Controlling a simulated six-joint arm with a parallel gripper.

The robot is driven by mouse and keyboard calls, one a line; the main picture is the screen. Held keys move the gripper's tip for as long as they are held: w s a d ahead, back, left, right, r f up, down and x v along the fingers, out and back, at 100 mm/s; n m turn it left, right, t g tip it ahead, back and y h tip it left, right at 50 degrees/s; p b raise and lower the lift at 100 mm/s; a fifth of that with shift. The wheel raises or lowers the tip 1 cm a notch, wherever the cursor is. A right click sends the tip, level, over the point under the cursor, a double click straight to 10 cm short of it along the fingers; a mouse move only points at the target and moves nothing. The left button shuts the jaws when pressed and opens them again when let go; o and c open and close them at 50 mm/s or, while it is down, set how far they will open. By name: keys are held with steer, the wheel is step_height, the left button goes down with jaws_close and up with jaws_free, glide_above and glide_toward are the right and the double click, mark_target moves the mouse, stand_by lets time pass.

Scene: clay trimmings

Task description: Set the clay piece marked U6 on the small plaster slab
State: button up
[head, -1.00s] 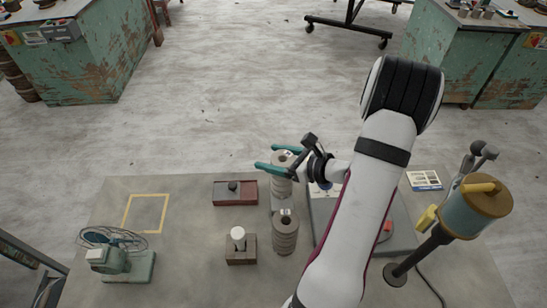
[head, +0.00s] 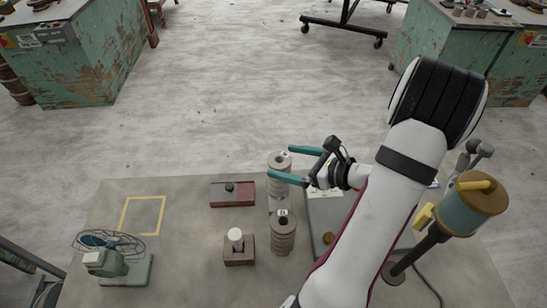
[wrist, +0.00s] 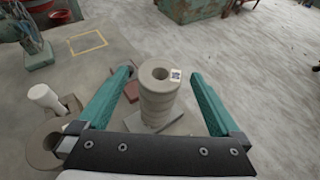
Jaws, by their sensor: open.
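Two stacks of grey ring-shaped clay pieces stand on the table. The far stack (head: 279,187) has a small marked tag on its top ring (wrist: 154,73); the near stack (head: 283,238) has one too. The tags are too small to read, so I cannot tell which piece is U6. My gripper (head: 281,161) is open and empty. Its two teal fingers (wrist: 161,73) appear on either side of the far stack's top, with gaps at both sides in the wrist view. A small pale slab (wrist: 178,125) shows under the far stack; whether it is the plaster slab is unclear.
A dark red box (head: 233,195) and a block with a white-topped tool (head: 238,250) stand left of the stacks. A fan (head: 113,260) is further left, near a yellow taped square (head: 143,214). A blue canister on a stand (head: 470,210) is right.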

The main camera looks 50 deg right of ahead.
steer(key=shift+v, duration=0.8)
steer(key=w+a+r+n+g+y, duration=0.1)
steer(key=a+r+n+g+y, duration=0.15)
steer(key=a+n, duration=0.4)
steer(key=a+r+n+g+y, duration=0.1)
steer(key=a+n+g+y, duration=0.15)
steer(key=a, duration=0.75)
steer(key=w+a+r+n+g+y, duration=0.1)
steer(key=a+r+n+g+y, duration=0.1)
steer(key=a+n+g, duration=0.35)
steer(key=s+a+n+g+h, duration=0.3)
steer(key=s+a+n+h, duration=0.3)
steer(key=s+a+n, duration=0.3)
steer(key=s+n, duration=0.3)
steer(key=n, duration=0.2)
steer(key=shift+r+n+h, duration=0.35)
steer(key=shift+r+h, duration=0.05)
steer(key=shift+s+a, duration=0.1)
steer(key=shift+a, duration=0.05)
